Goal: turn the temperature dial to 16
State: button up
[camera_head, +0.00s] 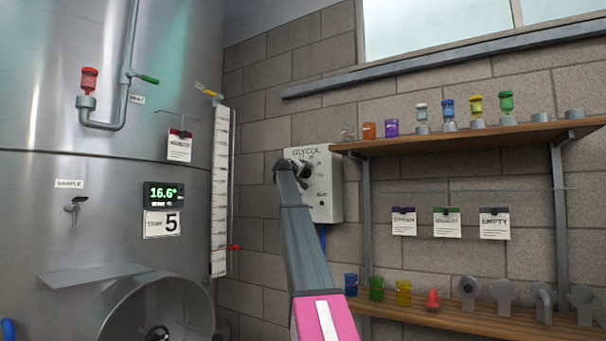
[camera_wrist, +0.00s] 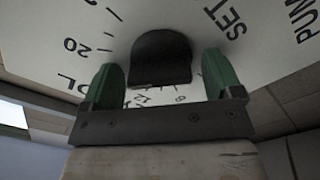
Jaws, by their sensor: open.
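The temperature dial is a black knob (camera_wrist: 160,50) on the white face of the GLYCOL box (camera_head: 325,195). In the wrist view the box face appears turned over, with "SET", a "20" mark (camera_wrist: 77,45) and smaller numbers such as 12 around the knob. My gripper (camera_wrist: 161,70) is open, with one green finger on each side of the knob and visible gaps between. I cannot tell which number the knob points to. In the head view my arm covers most of the knob.
A steel tank (camera_head: 120,120) stands at left with a display (camera_head: 164,195) reading 16.6°. A tall gauge strip (camera_head: 220,190) stands between tank and box. The upper wooden shelf (camera_head: 470,137) begins close to the box's right side; a lower shelf (camera_head: 480,318) holds several fittings.

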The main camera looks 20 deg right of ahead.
jog(key=c, duration=0.8)
jog(key=shift+n, duration=2)
jog(key=shift+c, duration=0.2)
jog(key=shift+r, duration=0.1)
jog(key=o, duration=0.8)
jog(key=shift+o, duration=0.2)
jog(key=v, duration=1)
jog(key=shift+s+a, duration=0.25)
jog(key=shift+a, duration=0.1)
